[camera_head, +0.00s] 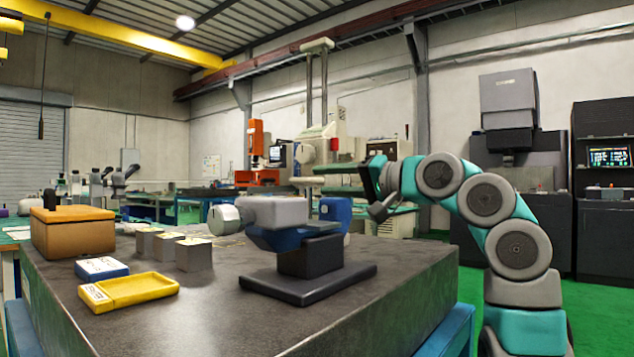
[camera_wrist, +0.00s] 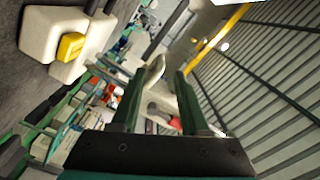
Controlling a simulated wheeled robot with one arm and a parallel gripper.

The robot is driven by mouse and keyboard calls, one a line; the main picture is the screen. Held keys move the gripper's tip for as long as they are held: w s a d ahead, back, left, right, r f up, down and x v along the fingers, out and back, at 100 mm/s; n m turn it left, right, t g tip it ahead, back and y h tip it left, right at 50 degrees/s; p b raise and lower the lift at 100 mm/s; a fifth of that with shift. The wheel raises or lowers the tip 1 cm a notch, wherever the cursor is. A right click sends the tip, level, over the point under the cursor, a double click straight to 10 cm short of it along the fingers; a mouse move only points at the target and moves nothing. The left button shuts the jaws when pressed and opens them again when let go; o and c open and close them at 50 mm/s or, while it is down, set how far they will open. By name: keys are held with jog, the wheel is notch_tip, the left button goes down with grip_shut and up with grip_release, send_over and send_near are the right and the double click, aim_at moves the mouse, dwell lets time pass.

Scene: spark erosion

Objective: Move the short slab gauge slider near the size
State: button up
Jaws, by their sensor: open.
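A gauge-like device (camera_head: 275,212) with a light grey body, a round pale drum at its left end and a blue underside stands on the table. It sits on a dark block and flat base plate (camera_head: 307,284). I cannot tell which part is the short slab gauge slider. Several grey metal blocks (camera_head: 194,254) stand to its left; their tops look pale or marked. My gripper (camera_head: 330,180) is raised behind and right of the device, pointing left, apart from it. In the wrist view its two green fingers (camera_wrist: 160,80) are spread, with nothing seen held between them.
A yellow tray (camera_head: 140,288), a blue-and-white box (camera_head: 102,268) and an orange-brown box (camera_head: 73,232) stand on the table's left. A blue object (camera_head: 336,212) shows behind the device. The dark table (camera_head: 225,317) is clear in front.

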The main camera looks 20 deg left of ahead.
aim_at(311, 180)
jog(key=p+x, duration=0.1)
jog(key=x, duration=0.6)
jog(key=shift+a, duration=0.25)
jog(key=shift+c, duration=0.3)
grip_shut()
dwell(0.9)
